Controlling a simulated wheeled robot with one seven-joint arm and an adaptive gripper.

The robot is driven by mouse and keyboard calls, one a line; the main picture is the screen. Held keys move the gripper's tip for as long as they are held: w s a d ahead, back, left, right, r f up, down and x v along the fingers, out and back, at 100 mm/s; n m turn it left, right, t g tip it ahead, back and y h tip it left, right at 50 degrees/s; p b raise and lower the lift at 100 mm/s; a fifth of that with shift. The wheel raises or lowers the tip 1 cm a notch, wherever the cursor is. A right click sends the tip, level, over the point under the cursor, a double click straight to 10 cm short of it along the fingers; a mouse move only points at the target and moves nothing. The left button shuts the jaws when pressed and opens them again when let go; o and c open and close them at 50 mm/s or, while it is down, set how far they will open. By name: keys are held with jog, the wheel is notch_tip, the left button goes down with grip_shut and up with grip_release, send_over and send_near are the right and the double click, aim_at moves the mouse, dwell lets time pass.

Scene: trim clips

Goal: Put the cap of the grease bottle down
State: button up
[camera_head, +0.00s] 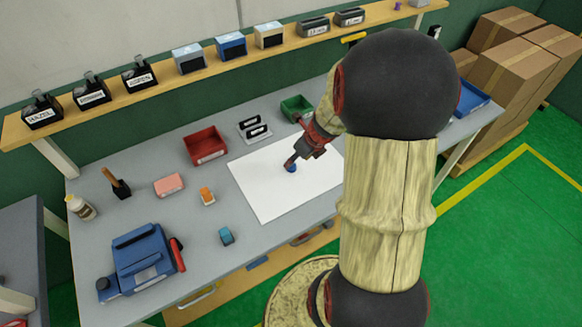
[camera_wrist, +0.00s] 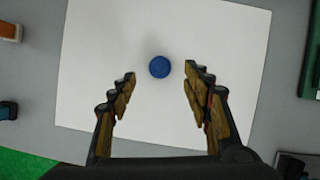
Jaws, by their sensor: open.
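A small round blue cap (camera_head: 291,168) lies on the white sheet (camera_head: 260,195) on the grey workbench. In the wrist view the cap (camera_wrist: 160,67) shows from above, between the tips of my gripper (camera_wrist: 160,73), with a gap on each side. My gripper (camera_head: 293,160) is open and holds nothing. In the head view it hides part of the cap. A pale bottle (camera_head: 82,208) with a yellowish top stands at the bench's left end; whether it is the grease bottle I cannot tell.
A red bin (camera_head: 205,145), a green bin (camera_head: 296,107) and black clips on a light plate (camera_head: 254,131) stand behind the sheet. The sheet around the cap is clear.

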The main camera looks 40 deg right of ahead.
jog(key=b+x, duration=0.2)
jog(key=x, duration=0.3)
jog(key=shift+w, duration=0.1)
jog(key=c, duration=0.9)
jog(key=shift+r, duration=0.1)
